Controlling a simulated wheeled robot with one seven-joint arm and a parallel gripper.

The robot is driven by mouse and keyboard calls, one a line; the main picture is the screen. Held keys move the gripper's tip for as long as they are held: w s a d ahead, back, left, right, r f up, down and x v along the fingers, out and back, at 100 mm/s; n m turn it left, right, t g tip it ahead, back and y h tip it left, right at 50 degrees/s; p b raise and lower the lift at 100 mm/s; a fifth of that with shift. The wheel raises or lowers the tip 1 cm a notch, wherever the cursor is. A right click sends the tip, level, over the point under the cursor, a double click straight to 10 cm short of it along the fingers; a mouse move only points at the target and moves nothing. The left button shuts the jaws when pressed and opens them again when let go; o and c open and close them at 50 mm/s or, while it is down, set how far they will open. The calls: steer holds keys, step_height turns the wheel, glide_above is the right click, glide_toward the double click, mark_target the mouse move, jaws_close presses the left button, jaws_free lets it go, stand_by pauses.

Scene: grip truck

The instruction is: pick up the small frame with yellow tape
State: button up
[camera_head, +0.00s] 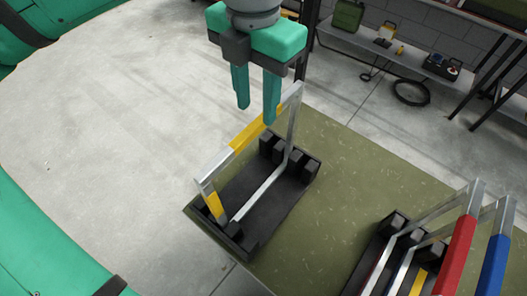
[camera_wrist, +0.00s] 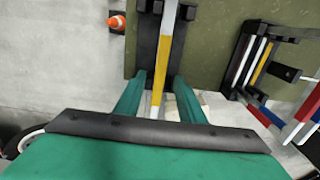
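The small frame with yellow tape (camera_head: 246,135) is silver with yellow bands and stands upright in a black holder (camera_head: 311,170) on an olive mat. In the wrist view, the frame's top bar (camera_wrist: 165,50) runs lengthwise between my fingers. My gripper (camera_head: 256,112) is open and points down at the top bar, toward its far end. It also shows in the wrist view (camera_wrist: 159,77), with one finger to each side of the bar and gaps between. I cannot tell whether the fingertips reach below the bar's top.
A second black holder (camera_head: 393,219) at right carries several frames, with red (camera_head: 458,256) and blue (camera_head: 493,268) wrapped ones. An orange cone (camera_wrist: 117,22) stands on the floor left of the mat. A low shelf (camera_head: 390,52) with tools stands at the back. The floor at left is clear.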

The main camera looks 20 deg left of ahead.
mark_target(258, 122)
step_height(258, 122, down, 5)
steer(key=shift+w+f, duration=0.1)
steer(key=shift+s+f, duration=0.2)
steer(key=shift+f, duration=2.55)
jaws_close()
